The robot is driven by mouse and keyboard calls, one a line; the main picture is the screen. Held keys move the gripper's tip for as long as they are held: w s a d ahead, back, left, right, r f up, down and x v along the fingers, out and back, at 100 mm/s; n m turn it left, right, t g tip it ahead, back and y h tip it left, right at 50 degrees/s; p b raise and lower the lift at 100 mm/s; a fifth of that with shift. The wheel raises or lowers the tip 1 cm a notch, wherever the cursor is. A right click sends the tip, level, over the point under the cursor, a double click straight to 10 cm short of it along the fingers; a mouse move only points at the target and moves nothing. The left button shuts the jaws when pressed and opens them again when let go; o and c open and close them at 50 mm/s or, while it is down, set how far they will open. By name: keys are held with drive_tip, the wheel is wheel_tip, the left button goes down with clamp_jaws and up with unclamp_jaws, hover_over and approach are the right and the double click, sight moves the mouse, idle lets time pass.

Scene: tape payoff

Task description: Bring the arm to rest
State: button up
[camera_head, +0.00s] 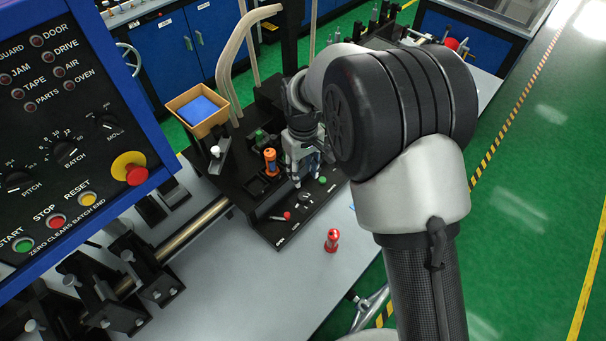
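My arm rises from the lower right of the head view and bends over the bench. My gripper (306,160) points down above the black fixture plate (285,222), just right of an orange and dark cylinder standing upright there. The gripper's fingers are small and partly confused with the fixture behind them, so I cannot tell whether they are open or shut, or whether they touch anything. The large black joint of my arm hides part of the bench behind it.
A blue control panel (70,120) with a red stop button stands at the left. An orange cylinder (270,161) stands on the plate, and a red piece (332,240) on the grey bench (275,290). A tan bin (197,108) holds something blue. Green floor at right is clear.

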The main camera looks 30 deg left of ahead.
idle(0.4)
drive_tip(key=s+d+r+m+t+b, duration=0.15)
drive_tip(key=d+r+m, duration=0.35)
drive_tip(key=d+r, duration=1.25)
drive_tip(key=s+d+m+t+b, duration=0.3)
drive_tip(key=s+d+m, duration=0.3)
drive_tip(key=s+d, duration=1.1)
drive_tip(key=shift+s+d+r+m+b, duration=0.2)
drive_tip(key=shift+d+r+m+b, duration=0.15)
drive_tip(key=shift+d, duration=0.5)
drive_tip(key=shift+a, duration=0.1)
